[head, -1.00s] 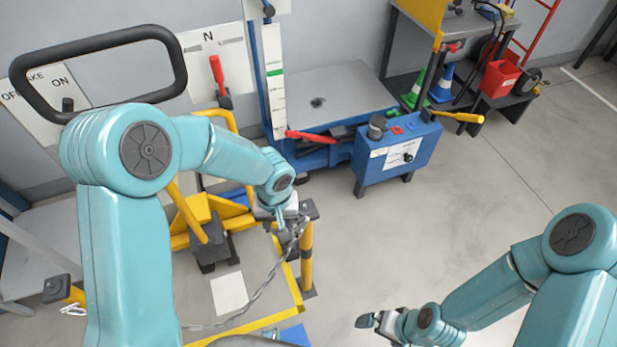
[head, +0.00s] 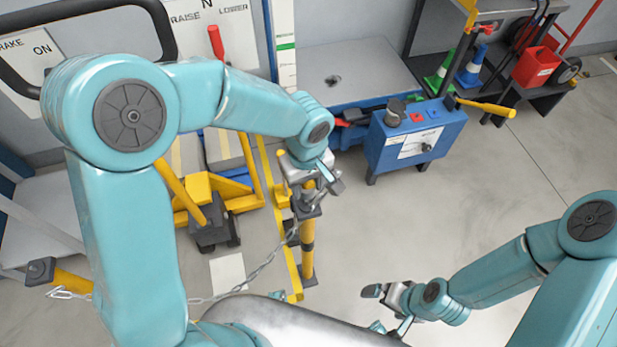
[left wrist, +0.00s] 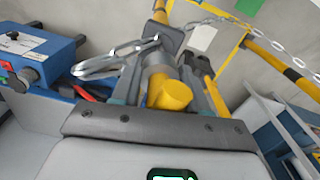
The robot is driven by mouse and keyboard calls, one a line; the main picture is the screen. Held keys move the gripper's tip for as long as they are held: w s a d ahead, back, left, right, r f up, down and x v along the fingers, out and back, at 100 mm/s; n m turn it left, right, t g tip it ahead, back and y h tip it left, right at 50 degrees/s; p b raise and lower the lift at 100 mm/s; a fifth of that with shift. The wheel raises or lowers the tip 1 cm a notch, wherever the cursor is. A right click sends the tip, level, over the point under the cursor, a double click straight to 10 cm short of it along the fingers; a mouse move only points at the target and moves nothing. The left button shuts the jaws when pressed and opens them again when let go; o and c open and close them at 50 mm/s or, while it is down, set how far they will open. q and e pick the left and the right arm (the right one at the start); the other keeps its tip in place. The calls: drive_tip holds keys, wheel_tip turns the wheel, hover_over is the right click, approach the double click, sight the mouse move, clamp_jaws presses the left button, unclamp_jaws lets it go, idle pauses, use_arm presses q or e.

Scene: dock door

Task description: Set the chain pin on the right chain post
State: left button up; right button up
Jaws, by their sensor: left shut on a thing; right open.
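My left gripper (head: 318,181) is shut on the yellow chain pin (head: 309,188), directly above the dark square top of the right chain post (head: 307,262). In the left wrist view the pin's round yellow end (left wrist: 173,95) faces me between the fingers, with a grey collar and the dark post top (left wrist: 167,37) beyond it. The pin looks roughly in line with the post; I cannot tell whether it is in the post. A metal chain (head: 245,278) droops from the pin to the left chain post (head: 70,283). My right gripper (head: 386,308) is open and empty, low at the right.
A blue control box (head: 415,137) stands behind and right of the post. A yellow wheeled unit (head: 215,190) stands to its left. Green and blue cones (head: 470,68) and a red bin (head: 535,66) are at the back right. The floor right of the post is clear.

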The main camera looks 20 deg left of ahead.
sight(307, 201)
use_arm(q)
wheel_tip(307, 201, down, 4)
drive_tip(key=shift+s+f+b, duration=0.1)
drive_tip(key=shift+b, duration=1.05)
drive_tip(key=shift+f, duration=0.2)
drive_tip(key=shift+b, duration=0.55)
drive_tip(key=shift+f+b, duration=0.65)
drive_tip(key=o, duration=0.9)
drive_tip(key=shift+c, duration=0.2)
